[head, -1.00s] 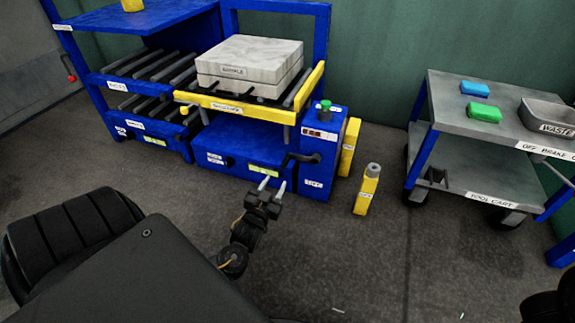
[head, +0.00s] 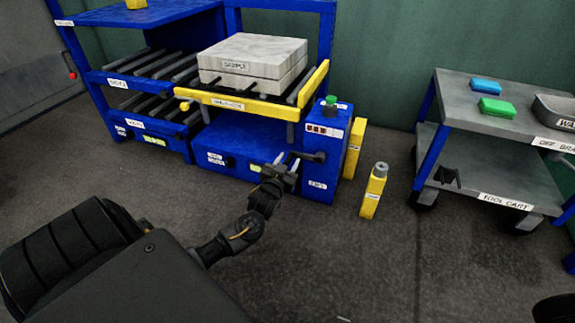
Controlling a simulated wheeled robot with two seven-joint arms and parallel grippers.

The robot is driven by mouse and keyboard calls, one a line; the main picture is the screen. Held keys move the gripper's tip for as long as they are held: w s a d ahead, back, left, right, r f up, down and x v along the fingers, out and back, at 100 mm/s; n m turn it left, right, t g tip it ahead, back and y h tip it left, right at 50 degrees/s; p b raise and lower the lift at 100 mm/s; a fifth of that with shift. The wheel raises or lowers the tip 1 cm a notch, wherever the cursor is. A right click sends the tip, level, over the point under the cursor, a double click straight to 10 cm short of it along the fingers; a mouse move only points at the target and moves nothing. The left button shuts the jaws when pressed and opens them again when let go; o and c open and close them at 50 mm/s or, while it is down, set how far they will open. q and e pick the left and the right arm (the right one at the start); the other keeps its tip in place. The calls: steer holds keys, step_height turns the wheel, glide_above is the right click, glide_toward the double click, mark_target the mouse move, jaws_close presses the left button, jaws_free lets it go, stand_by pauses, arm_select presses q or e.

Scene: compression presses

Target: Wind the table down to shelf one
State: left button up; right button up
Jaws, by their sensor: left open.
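The lift table is a roller deck with a yellow front rail (head: 240,105), and a pale two-part block (head: 255,62) rests on it. Its blue base (head: 225,150) stands below, with a blue control box (head: 318,165) at the right. A black crank handle (head: 310,156) sticks out from the box's front. My left gripper (head: 286,165) is open, its pale fingertips at the crank's left end; whether they touch it I cannot tell. The blue rack at the left has an upper roller shelf (head: 150,70) and a lower one (head: 150,108). My right gripper is not in view.
A yellow bottle-like object (head: 373,190) stands on the floor right of the control box. A grey tool cart (head: 465,185) with blue and green blocks and a waste bin stands at the right.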

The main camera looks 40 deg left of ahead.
arm_select(q)
jaws_close()
stand_by(0.4)
